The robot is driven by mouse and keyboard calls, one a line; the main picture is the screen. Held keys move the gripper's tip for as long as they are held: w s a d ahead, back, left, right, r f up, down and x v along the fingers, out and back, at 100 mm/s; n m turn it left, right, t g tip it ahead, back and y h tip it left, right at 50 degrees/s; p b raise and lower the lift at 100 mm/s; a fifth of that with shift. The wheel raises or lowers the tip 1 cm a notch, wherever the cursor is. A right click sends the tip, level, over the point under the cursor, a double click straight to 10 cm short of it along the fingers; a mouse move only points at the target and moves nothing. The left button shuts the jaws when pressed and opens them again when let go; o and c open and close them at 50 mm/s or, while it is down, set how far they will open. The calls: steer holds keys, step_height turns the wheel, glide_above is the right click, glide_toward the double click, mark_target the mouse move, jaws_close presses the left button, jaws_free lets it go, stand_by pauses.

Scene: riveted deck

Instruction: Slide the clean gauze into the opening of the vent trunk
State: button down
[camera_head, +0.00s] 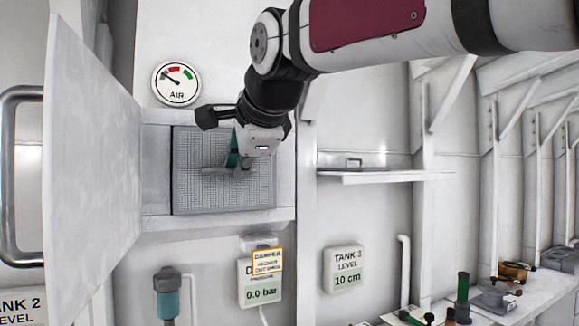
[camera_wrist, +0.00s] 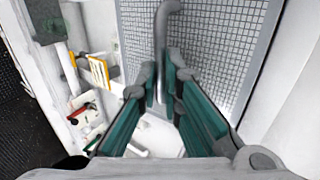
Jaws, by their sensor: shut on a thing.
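The gauze (camera_head: 195,195) is a grey, fine-meshed square panel standing upright at the opening of the vent trunk (camera_head: 155,222), a white box frame in the wall. A strip of white inner wall shows left of the mesh; I cannot tell how deep the panel sits. My gripper (camera_head: 232,168) is in front of the panel, shut on its grey handle. In the wrist view, the green-lined fingers (camera_wrist: 163,95) close around the bent grey handle (camera_wrist: 161,30), with the mesh (camera_wrist: 215,35) behind. The arm hides the trunk's upper right edge.
A white door (camera_head: 90,150) stands open at left of the trunk. An AIR gauge (camera_head: 176,84) is above, and a yellow-edged tag (camera_head: 267,262) hangs below. A narrow shelf (camera_head: 385,176) juts out at right. A bench (camera_head: 540,290) with tools is at lower right.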

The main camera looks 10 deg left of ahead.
steer(key=shift+w+a, duration=0.5)
steer(key=shift+w, duration=0.25)
steer(key=shift+w+a, duration=0.45)
steer(key=shift+w, duration=0.3)
steer(key=shift+w+a+p, duration=0.15)
steer(key=shift+w+a, duration=0.15)
steer(key=shift+w, duration=0.2)
steer(key=shift+w+a+p, duration=0.15)
steer(key=shift+w+a, duration=0.15)
steer(key=shift+w, duration=0.2)
stand_by(1.0)
steer(key=c, duration=1.7)
jaws_free()
steer(key=shift+o, duration=0.2)
steer(key=s+d, duration=0.4)
steer(key=s, duration=0.3)
steer(key=shift+s+d, duration=0.35)
steer(key=shift+d, duration=0.05)
